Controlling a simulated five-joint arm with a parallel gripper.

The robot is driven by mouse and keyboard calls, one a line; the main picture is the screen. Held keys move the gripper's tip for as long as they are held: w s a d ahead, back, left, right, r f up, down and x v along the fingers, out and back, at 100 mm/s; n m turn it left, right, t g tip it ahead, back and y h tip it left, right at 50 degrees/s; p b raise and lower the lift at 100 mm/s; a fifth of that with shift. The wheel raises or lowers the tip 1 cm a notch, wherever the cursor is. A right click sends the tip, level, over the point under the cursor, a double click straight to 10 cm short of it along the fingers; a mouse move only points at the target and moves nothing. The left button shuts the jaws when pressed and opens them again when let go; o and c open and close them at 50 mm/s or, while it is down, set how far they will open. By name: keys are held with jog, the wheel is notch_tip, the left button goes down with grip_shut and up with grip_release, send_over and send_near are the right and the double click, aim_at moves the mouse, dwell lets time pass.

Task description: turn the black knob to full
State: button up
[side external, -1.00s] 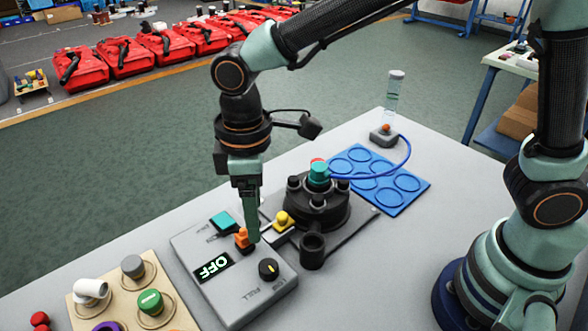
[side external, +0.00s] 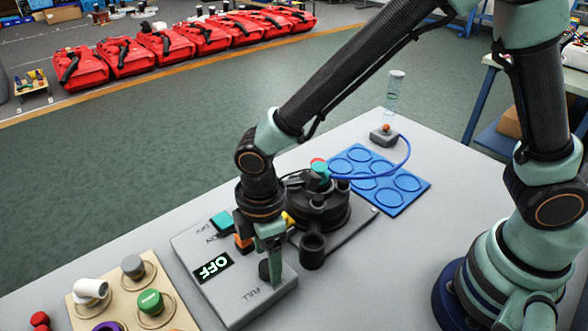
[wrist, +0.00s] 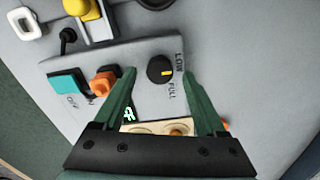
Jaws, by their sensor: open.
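The black knob (wrist: 160,70) sits on the grey control box (side external: 232,310), and its yellow mark points right in the wrist view, toward the printed words LOW and FULL. My gripper (wrist: 161,68) is open, with one green finger on each side of the knob and a visible gap to both. In the side external view my gripper (side external: 270,275) points down over the knob's place and largely hides it. The box's display (side external: 213,267) reads OFF. I cannot tell how far down the fingertips reach beside the knob.
An orange button (wrist: 103,84) and a teal button (wrist: 68,84) are on the same box, close to one finger. A black round carousel (side external: 322,212) and a blue ringed mat (side external: 380,178) lie behind. A board with coloured knobs (side external: 125,295) stands at the left.

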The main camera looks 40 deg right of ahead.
jog(key=shift+f, duration=0.95)
grip_shut()
jog(key=shift+m, duration=0.3)
jog(key=m, duration=1.1)
jog(key=shift+r, duration=0.1)
jog(key=shift+m, duration=0.3)
